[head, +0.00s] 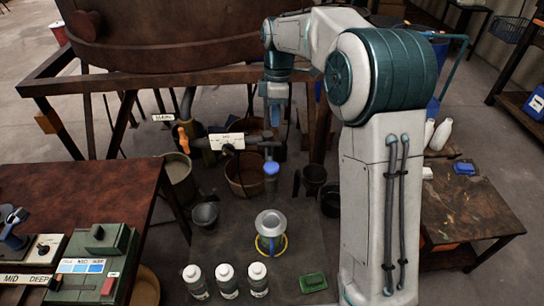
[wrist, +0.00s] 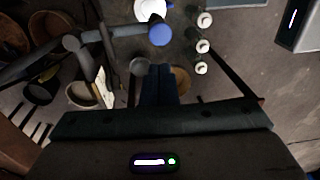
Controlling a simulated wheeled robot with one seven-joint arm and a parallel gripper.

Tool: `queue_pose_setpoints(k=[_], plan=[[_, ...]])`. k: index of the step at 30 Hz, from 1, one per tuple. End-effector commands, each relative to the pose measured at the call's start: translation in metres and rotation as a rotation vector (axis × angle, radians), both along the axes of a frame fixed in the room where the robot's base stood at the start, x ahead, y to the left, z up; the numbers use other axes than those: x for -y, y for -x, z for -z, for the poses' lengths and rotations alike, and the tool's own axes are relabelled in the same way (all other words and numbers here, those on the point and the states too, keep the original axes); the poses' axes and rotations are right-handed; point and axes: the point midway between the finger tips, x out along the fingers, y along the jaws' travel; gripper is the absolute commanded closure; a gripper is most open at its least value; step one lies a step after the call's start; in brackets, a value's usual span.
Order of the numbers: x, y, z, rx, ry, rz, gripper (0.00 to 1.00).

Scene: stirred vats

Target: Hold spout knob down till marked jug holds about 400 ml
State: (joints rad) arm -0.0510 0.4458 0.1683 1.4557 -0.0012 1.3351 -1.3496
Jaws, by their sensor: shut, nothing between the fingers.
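A spout pipe runs from the vat's pipework and carries a blue knob (head: 271,168), also in the wrist view (wrist: 160,34).
Three white-capped bottles (head: 226,280) and a green block (head: 313,282) are at the platform's front. Brown buckets (head: 246,178) and the orange-handled pipe (head: 183,138) lie left of my gripper. Brown tables (head: 80,205) stand either side. The large vat (head: 160,35) is behind.

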Motion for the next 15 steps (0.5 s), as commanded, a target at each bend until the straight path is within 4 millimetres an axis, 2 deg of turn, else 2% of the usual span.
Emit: queue_pose_setpoints(k=[11,15], plan=[[-0.0014,-0.0024,0.0017,-0.002,-0.004,-0.017,1.0],[-0.0017,-0.0013,0.0086,-0.004,-0.003,-0.016,1.0]])
